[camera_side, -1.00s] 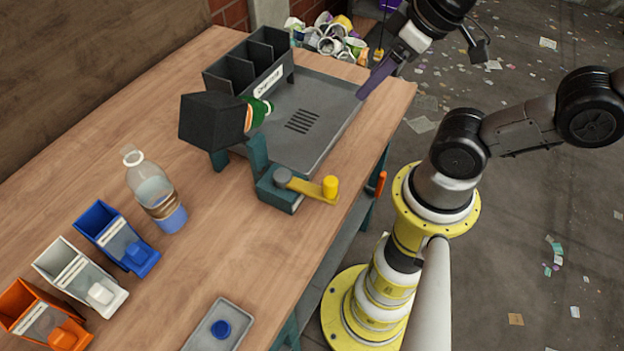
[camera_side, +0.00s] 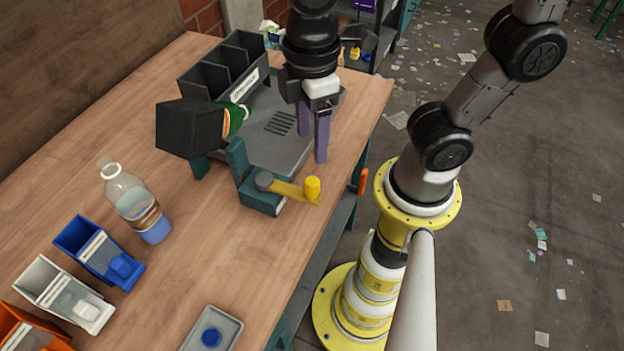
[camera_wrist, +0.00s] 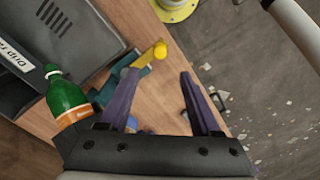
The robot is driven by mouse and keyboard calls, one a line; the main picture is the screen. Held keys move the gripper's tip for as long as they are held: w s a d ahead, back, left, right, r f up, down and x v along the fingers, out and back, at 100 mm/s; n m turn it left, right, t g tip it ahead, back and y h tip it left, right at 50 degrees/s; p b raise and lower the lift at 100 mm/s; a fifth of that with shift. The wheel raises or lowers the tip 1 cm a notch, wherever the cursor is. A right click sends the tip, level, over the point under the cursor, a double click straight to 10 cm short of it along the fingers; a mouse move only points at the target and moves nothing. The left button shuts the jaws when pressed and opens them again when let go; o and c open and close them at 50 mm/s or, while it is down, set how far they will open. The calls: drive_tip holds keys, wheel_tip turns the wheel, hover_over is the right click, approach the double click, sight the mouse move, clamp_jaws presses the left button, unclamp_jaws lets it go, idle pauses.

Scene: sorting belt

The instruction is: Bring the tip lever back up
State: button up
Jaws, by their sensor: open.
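The tip lever (camera_side: 289,188) is a flat yellow bar with an upright yellow knob (camera_side: 312,187) at its right end. It lies low, reaching out sideways from a teal base (camera_side: 259,196) at the near end of the grey tray. My gripper (camera_side: 313,148) points down with two purple fingers apart and empty, just above and beyond the knob. In the wrist view the knob (camera_wrist: 160,50) shows ahead of the gap between the fingertips (camera_wrist: 160,73), not touched. My left finger partly hides the teal base there.
A black tipping box (camera_side: 188,128) holds a green bottle (camera_side: 238,115) beside the lever's base. The grey tray (camera_side: 268,150) and a labelled divided bin (camera_side: 205,85) stand behind. A clear bottle (camera_side: 128,192) and small coloured bins stand at left. Bare wood lies in front of the lever.

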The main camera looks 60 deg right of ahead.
sight(312, 181)
wheel_tip(312, 181, down, 12)
drive_tip(key=shift+f, duration=0.1)
idle(0.5)
clamp_jaws()
idle(1.2)
